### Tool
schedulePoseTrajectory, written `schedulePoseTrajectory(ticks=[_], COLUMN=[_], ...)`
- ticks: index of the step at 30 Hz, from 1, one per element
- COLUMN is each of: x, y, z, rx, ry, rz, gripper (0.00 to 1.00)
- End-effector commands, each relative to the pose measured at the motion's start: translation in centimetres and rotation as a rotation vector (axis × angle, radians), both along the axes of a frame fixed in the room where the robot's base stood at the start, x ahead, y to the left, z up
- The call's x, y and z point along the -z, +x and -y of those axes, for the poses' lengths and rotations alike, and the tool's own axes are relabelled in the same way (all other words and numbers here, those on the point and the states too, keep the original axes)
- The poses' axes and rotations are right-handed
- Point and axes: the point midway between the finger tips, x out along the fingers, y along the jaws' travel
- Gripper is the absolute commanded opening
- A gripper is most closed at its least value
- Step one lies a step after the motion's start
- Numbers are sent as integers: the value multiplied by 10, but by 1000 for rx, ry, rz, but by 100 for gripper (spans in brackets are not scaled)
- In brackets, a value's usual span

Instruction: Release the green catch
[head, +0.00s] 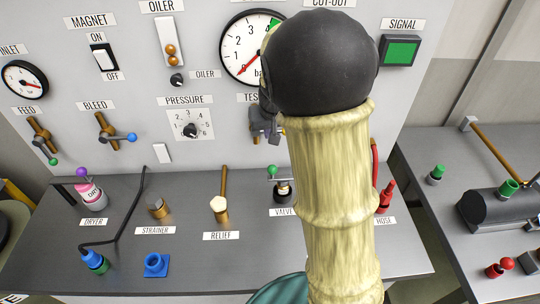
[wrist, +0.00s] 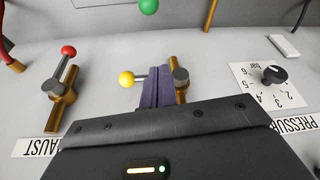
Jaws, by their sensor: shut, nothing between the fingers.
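No part is labelled as a catch, and I cannot tell which green part it is. On the right bench, a green cap (head: 438,172) stands on a small grey base, and a green knob (head: 509,187) sits on top of a dark cylinder (head: 485,208). A green ball (head: 272,171) tops the VALVE piece; a green ball also shows at the top edge of the wrist view (wrist: 148,6). My gripper (head: 263,122) is at the panel by the TEST cock, partly hidden by my arm. Its fingers (wrist: 157,72) are shut and empty, close beside the yellow-ball lever (wrist: 127,79).
A brass lever (head: 497,149) slants over the right bench, with a red knob (head: 506,263) in front. A gap separates the benches. A red-ball cock (wrist: 62,80) and the pressure dial (wrist: 272,76) flank my gripper. The strainer (head: 156,207) and relief piece (head: 219,206) stand on the left bench.

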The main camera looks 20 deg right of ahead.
Motion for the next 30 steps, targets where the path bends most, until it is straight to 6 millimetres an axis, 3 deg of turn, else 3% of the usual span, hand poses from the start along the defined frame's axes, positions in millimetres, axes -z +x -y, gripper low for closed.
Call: schedulePoseTrajectory(ticks=[8,24,30], x=[12,95,99], y=[4,34,7], z=[0,1,1], rx=[0,2,2], ry=[-1,0,2], rz=[-3,-5,-3], gripper=[0,0,0])
